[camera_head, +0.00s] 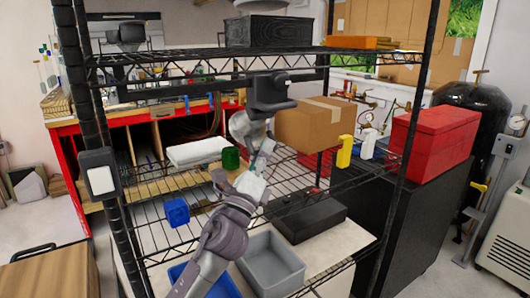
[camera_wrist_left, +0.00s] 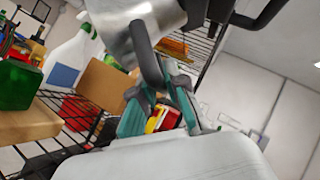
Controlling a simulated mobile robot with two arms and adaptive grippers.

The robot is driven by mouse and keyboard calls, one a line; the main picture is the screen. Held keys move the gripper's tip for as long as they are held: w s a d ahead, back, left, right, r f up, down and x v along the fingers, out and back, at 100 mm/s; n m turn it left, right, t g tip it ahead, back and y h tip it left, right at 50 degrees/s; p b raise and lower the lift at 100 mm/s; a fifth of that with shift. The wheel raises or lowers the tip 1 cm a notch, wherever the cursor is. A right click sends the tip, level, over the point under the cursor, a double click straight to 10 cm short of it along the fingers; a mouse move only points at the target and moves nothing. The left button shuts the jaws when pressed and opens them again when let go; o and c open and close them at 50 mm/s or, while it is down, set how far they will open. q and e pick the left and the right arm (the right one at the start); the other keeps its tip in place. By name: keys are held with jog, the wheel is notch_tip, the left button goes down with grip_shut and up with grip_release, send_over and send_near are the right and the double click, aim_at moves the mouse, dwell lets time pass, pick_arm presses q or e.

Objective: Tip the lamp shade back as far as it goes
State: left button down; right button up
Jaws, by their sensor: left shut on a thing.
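The lamp shade seems to be the silver, rounded metal piece (camera_head: 248,125) at the shelf's middle level. It also fills the top of the left wrist view (camera_wrist_left: 145,28), cut off by the edge. A dark curved bar (camera_wrist_left: 148,58) runs from it down between the fingers. My left gripper (camera_head: 264,152) reaches up from below, and its teal-padded fingers (camera_wrist_left: 160,95) are shut on this bar. Dark, flat-edged parts (camera_head: 270,92) sit just above the shade; I cannot tell whether they belong to it. The shade's exact tilt is unclear. My right gripper is not in view.
Black wire shelving (camera_head: 160,250) surrounds the arm. A cardboard box (camera_head: 312,123), a yellow bottle (camera_head: 345,150) and a white bottle (camera_head: 368,143) stand to the right. A green block (camera_head: 231,158) and a blue one (camera_head: 176,212) are to the left. A grey bin (camera_head: 270,262) lies below.

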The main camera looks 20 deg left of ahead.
pick_arm(q)
jog(key=c, duration=1.4)
grip_release()
jog(key=shift+a, duration=0.1)
jog(key=shift+c, duration=0.2)
jog(key=d+v, duration=0.1)
jog(key=v, duration=1.1)
jog(key=shift+a, duration=0.5)
